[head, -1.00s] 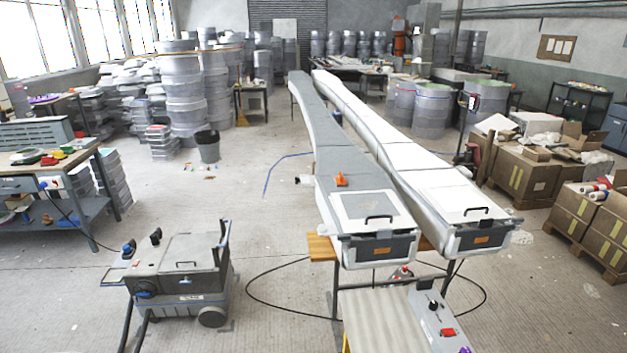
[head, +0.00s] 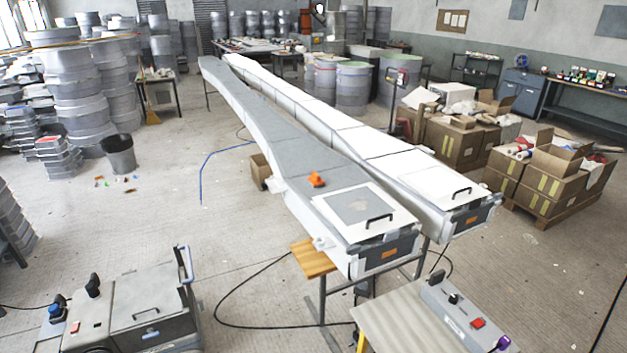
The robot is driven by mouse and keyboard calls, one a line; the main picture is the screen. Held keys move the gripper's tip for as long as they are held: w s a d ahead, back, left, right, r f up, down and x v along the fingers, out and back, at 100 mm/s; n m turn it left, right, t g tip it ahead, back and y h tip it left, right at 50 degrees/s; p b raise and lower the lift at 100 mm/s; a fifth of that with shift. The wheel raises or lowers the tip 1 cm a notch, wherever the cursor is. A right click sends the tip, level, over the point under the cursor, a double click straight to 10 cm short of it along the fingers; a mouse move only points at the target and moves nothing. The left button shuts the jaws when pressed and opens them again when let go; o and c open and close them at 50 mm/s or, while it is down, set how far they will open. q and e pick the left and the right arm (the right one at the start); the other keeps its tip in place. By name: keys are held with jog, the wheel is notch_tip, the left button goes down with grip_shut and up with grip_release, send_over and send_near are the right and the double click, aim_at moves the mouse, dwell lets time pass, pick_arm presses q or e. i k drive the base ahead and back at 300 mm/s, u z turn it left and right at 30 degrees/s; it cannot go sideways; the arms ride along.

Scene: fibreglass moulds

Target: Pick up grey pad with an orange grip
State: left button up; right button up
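A small orange item (head: 316,180) sits on the grey top of the left long mould (head: 285,155), just behind its white-framed end panel. It looks like the orange grip of the pad. Any grey pad under it is hard to tell from the grey mould surface at this size. Neither of my grippers shows in the head view, so what they hold cannot be seen.
A white-topped mould (head: 395,164) runs alongside on the right. A wooden stool or bench (head: 313,258) stands under the left mould's near end. A table with a control box (head: 462,316) is at the front right, a grey wheeled machine (head: 150,303) at the front left. Open floor lies left of the moulds.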

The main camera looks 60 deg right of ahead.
aim_at(315, 180)
jog(key=z, duration=1.9)
jog(key=i, duration=1.55)
jog(key=u, duration=0.4)
